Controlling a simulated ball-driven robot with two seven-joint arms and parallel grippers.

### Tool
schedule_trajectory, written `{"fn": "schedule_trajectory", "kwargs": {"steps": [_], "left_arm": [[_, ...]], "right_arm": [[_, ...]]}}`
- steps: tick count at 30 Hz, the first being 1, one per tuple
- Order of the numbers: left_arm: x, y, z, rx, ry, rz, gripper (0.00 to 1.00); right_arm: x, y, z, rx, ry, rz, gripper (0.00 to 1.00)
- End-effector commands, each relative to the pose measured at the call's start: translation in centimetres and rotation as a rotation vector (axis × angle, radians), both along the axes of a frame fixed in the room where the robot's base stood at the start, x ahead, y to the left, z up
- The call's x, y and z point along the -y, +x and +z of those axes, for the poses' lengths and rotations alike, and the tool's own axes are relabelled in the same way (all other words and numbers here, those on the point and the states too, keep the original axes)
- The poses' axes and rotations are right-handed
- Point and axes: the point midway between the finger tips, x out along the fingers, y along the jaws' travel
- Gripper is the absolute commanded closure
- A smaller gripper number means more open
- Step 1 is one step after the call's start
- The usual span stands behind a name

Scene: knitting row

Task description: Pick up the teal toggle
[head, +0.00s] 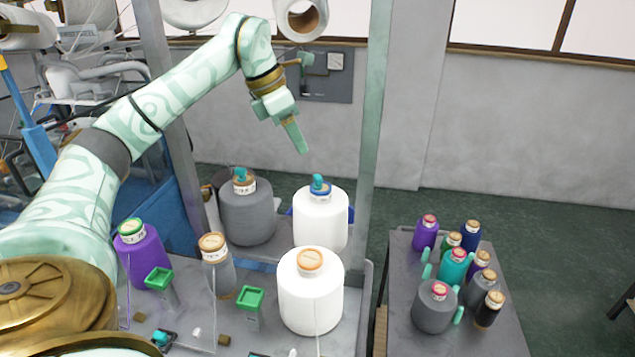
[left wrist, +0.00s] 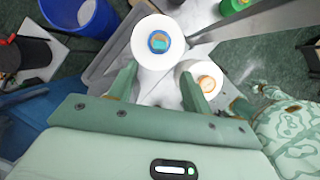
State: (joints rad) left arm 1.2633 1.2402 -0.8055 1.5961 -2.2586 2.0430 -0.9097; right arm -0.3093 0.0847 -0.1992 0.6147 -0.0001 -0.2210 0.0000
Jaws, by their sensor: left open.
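A small teal toggle (head: 318,183) stands on the blue-ringed top of a white yarn cone (head: 320,222). In the left wrist view a teal piece (left wrist: 159,43) shows inside a blue ring on a white cone, beyond the fingertips. A similar teal piece (head: 240,174) tops the grey cone to its left, and another small teal piece (head: 160,338) lies low on the table. My left gripper (head: 298,146) hangs above and behind the white cone, apart from it. Its fingers (left wrist: 159,70) are open and nothing is between them.
A white cone with an orange top (head: 310,300) stands in front. A purple cone (head: 145,260) and green-topped holders (head: 249,298) stand left. A grey post (head: 372,130) rises right of the cones. A side table (head: 400,300) holds several small cones.

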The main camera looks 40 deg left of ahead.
Motion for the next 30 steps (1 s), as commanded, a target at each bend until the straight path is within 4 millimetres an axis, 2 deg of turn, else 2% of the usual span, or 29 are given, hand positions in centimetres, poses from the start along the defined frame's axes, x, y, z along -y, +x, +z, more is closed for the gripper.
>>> {"fn": "schedule_trajectory", "kwargs": {"steps": [1,4,12,19,22,28,29,30], "left_arm": [[0.3,0.4,-1.4,-0.006,0.000,0.000,0.51],[0.7,1.1,-3.2,-0.004,-0.001,0.000,0.51],[1.3,2.0,-5.4,-0.002,-0.002,0.001,0.51],[2.2,3.2,-8.7,-0.002,-0.002,0.001,0.51],[2.4,3.5,-9.4,0.000,-0.002,0.001,0.51],[2.4,3.5,-9.6,0.001,-0.002,0.002,0.51],[2.4,3.5,-9.6,0.001,-0.002,0.002,0.54],[2.4,3.5,-9.6,0.000,-0.001,0.002,0.65]], "right_arm": [[0.2,0.0,-0.2,0.000,-0.002,0.000,0.64],[0.3,0.2,-0.3,0.002,-0.003,0.000,0.64],[-0.3,1.3,0.1,0.020,0.005,-0.002,0.64],[-0.8,1.1,1.1,0.017,0.012,-0.004,0.64],[-0.8,1.1,1.1,0.017,0.012,-0.004,0.64],[-0.8,1.0,1.1,0.016,0.011,-0.003,0.64],[-0.8,1.0,1.1,0.016,0.011,-0.003,0.64],[-0.8,1.0,1.1,0.016,0.011,-0.002,0.64]]}}
